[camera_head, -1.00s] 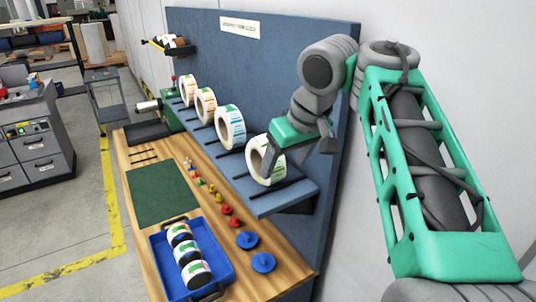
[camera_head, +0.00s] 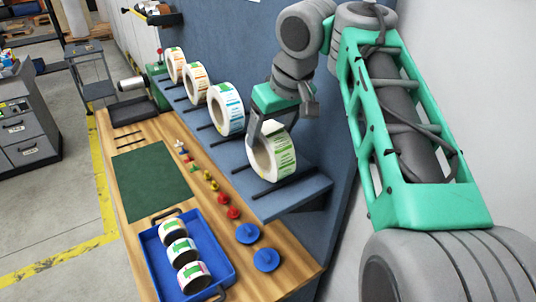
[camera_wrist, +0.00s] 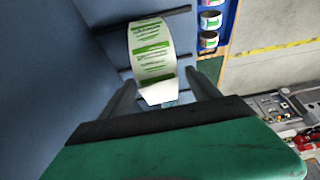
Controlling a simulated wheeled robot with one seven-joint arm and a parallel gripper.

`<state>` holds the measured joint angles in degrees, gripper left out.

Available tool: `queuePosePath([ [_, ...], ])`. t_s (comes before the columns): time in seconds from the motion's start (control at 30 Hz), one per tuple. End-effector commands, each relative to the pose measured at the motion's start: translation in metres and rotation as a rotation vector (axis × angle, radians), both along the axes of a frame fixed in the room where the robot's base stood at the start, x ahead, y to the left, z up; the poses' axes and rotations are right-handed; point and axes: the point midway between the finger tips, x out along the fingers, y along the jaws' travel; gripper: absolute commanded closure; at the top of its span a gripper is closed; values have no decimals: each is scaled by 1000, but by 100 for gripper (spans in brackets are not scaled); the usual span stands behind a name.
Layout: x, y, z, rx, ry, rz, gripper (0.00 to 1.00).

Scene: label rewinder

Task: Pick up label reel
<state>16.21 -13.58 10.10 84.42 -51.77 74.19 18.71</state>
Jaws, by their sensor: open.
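A white label reel with green printing (camera_head: 272,152) stands upright on the blue shelf, nearest of the row in the head view. My gripper (camera_head: 268,130) is at the reel's upper left side. In the wrist view the reel (camera_wrist: 152,55) lies ahead, between the lines of the two open fingers (camera_wrist: 160,92). The fingers look spread on either side of the reel's near edge. Whether they touch it I cannot tell. The reel's far side is hidden.
Other reels with blue (camera_head: 226,108) and orange (camera_head: 194,83) labels stand farther along the shelf (camera_head: 290,200). A blue tray (camera_head: 158,262) with several small reels sits on the wooden bench, near red and blue knobs (camera_head: 266,259). The blue back panel (camera_head: 235,45) rises behind.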

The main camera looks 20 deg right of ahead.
Motion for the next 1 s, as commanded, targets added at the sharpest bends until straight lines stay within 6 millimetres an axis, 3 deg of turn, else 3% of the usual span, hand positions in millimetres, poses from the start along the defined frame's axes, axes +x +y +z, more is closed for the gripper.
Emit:
queuePosePath([
  [0.03,3,1,-13,1,1,-1,29],
  [0.2,16,5,-41,1,2,1,29],
  [0.5,20,7,-45,0,1,2,29],
  [1.0,20,7,-45,0,1,2,69],
])
